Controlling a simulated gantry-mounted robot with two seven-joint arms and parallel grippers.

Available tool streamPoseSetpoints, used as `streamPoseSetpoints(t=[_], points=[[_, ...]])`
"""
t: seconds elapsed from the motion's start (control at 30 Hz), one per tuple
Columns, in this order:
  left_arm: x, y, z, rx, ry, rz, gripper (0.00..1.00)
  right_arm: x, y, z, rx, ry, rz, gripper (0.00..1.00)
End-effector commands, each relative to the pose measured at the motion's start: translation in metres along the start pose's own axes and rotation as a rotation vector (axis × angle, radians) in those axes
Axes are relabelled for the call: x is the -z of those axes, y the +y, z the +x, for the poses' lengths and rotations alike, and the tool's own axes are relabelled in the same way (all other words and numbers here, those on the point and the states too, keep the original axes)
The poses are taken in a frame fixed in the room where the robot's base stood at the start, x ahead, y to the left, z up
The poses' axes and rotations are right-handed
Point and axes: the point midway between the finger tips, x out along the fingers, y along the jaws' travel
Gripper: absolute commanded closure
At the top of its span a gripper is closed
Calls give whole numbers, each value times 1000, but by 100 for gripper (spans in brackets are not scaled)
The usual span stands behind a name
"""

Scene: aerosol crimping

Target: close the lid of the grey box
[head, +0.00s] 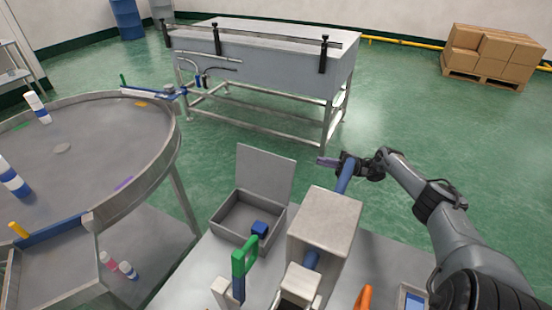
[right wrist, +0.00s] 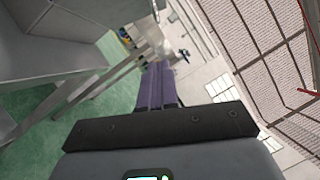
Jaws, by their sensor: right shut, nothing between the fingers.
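The grey box (head: 238,232) stands on the grey bench, left of a pale block-shaped machine. Its lid (head: 265,174) is open and stands upright at the back of the box. A small blue block (head: 260,229) shows at the box's front right corner; I cannot tell whether it is inside. My right gripper (head: 325,162) is to the right of the lid and apart from it, with its purple fingers pointing left. In the right wrist view its fingers (right wrist: 155,85) are together with nothing between them. My left gripper is not in view.
The pale machine (head: 325,222) with a blue bar (head: 346,178) stands right of the box. A green handle (head: 244,256) rises in front of the box. A round metal table (head: 95,140) is at the left. A grey workbench (head: 265,68) stands behind, across open green floor.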

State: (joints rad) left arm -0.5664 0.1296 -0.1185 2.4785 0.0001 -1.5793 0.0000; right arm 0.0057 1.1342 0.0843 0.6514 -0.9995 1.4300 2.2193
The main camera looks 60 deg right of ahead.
Motion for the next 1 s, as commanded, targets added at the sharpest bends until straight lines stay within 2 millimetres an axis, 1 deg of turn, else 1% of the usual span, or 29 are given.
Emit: streamPoseSetpoints(t=[0.1,0.17,0.27,0.5,0.67,0.7,0.8,1.0], points=[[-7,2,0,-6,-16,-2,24,0,-1,6,0,2,-1,100],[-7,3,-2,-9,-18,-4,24,0,-1,13,1,1,0,100],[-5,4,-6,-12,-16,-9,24,-1,-2,28,2,-1,-1,100],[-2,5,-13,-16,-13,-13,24,0,-2,73,3,-1,-2,100],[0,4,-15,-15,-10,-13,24,0,-1,101,2,-1,-2,100],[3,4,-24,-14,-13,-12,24,-7,-3,105,0,-1,2,100],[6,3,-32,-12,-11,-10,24,-16,-3,113,0,1,1,100],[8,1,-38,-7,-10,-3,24,-25,0,123,-2,1,1,100]])
